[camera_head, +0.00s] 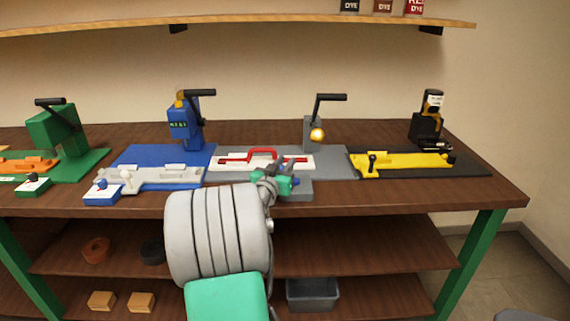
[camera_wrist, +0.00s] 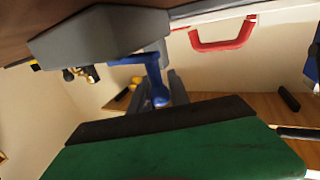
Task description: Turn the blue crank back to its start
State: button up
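The blue crank (camera_wrist: 148,65) shows in the wrist view on the side of a grey block (camera_wrist: 95,42), its handle end pointing at my gripper (camera_wrist: 163,98). Grey fingers show on both sides of the blue handle end; I cannot tell whether they press on it. In the head view a small blue part of the crank (camera_head: 296,181) shows at the front of the grey station, beside the teal hand of my gripper (camera_head: 284,182). My arm and hand hide most of the crank there.
A white tray with a red handle (camera_head: 262,155) lies behind my gripper. A grey press (camera_head: 311,132) with a black lever stands behind right. The blue station (camera_head: 185,120) is left, the yellow fixture (camera_head: 405,162) right. The bench's front edge (camera_head: 400,205) runs close by.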

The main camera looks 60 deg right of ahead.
grip_shut()
jog(key=shift+f+b, duration=0.3)
jog(key=shift+b, duration=0.6)
jog(key=shift+d+m+g+b, duration=0.15)
jog(key=shift+m+g+b, duration=0.35)
jog(key=shift+g+b, duration=0.45)
jog(key=shift+r, duration=0.3)
jog(key=o, duration=0.5)
grip_release()
